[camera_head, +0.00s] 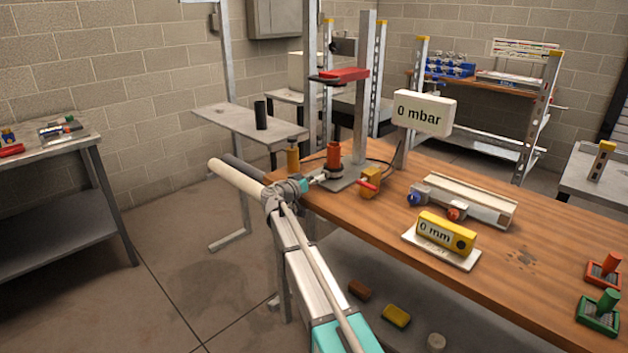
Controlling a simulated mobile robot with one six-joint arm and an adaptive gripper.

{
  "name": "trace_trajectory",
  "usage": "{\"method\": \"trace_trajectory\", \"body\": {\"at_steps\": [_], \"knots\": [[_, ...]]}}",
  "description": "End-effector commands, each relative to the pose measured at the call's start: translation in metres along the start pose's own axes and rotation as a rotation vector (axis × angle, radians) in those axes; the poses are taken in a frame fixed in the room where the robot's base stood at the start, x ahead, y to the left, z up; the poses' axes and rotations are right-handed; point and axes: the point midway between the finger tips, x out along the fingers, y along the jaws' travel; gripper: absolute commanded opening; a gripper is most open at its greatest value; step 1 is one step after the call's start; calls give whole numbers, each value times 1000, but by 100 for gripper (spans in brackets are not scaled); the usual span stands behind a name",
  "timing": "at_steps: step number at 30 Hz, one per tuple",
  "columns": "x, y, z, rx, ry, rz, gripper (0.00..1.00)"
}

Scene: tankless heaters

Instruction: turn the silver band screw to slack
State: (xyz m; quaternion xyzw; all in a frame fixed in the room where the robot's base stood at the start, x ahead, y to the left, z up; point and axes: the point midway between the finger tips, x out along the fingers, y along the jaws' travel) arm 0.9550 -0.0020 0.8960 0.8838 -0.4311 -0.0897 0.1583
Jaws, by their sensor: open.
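An orange-red upright sleeve (333,153) stands on a grey base plate (352,178) at the table's left end. A grey, metallic-looking ring (333,172) shows around its foot. I cannot make out the silver band screw itself at this size. My gripper (319,179) is small in view, open, just left of the sleeve's foot. I cannot tell whether it touches anything there. A red clamp-like part (344,75) sits above on the grey uprights. A yellow valve-like block with a red handle (369,182) stands to the right of the sleeve.
A "0 mbar" display (422,113), a "0 mm" yellow gauge (446,233) and a grey channel fixture (465,200) occupy the wooden table (540,270). An amber bottle-like object (293,158) stands left of the sleeve.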

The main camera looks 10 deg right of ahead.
Motion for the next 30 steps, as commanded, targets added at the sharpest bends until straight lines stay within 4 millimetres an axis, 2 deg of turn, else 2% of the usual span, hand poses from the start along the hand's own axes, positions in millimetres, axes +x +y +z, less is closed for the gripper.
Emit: {"method": "trace_trajectory", "body": {"at_steps": [8, 22, 30], "knots": [[-13, 0, 0, 0, 0, -1, 78], [-67, 0, 1, 0, 2, 0, 78], [-75, -1, 1, 0, 2, 1, 78]]}}
